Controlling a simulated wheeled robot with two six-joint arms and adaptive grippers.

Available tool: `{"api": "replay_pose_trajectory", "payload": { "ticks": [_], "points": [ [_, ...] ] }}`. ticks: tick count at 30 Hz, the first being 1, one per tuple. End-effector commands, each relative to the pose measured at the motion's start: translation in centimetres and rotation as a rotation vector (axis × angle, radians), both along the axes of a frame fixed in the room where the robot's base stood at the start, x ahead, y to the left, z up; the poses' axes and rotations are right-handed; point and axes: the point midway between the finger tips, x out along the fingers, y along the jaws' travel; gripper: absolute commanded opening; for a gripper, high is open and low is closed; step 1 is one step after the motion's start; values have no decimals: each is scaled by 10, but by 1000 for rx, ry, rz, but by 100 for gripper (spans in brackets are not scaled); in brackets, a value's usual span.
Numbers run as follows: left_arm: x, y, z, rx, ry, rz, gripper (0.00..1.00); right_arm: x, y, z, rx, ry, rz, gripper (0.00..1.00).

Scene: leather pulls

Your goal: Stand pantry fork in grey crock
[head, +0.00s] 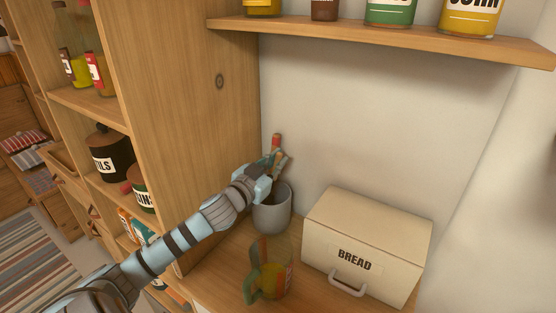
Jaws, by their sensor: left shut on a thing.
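The grey crock (271,216) stands on the wooden counter, against the wall and left of the bread box. My left gripper (274,168) is at the crock's rim height or a little above, over its back left side. It is shut on a thin item with an orange-red end, which I take to be the pantry fork (276,142). That end points up above the fingers. The rest of the fork is hidden by the gripper, so I cannot tell whether its lower part is inside the crock. My right gripper is not in view.
A cream bread box (345,260) stands right of the crock. A wooden shelf (380,38) with jars hangs above. A tall wooden cabinet (190,110) is close on the left.

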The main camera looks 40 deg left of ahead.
Motion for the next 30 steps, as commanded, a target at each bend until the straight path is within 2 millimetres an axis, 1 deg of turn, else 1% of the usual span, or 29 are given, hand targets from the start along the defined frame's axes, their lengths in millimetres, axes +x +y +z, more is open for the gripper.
{"api": "replay_pose_trajectory", "payload": {
  "ticks": [5,6,10,18,21,23,26,28,30],
  "points": [
    [0,0,1,0,0,0,0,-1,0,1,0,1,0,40],
    [0,0,1,0,0,0,13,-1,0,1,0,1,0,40],
    [0,0,1,0,0,0,34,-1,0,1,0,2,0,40],
    [0,0,1,1,0,1,35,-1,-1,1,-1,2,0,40],
    [-4,1,0,5,3,3,35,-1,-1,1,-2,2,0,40],
    [-11,0,0,6,5,3,35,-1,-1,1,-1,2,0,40],
    [-28,-4,0,10,5,-3,35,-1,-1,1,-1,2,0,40],
    [-41,-3,-1,16,10,3,35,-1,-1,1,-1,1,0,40],
    [-53,-7,0,12,6,-6,35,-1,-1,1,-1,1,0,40]
  ]
}}
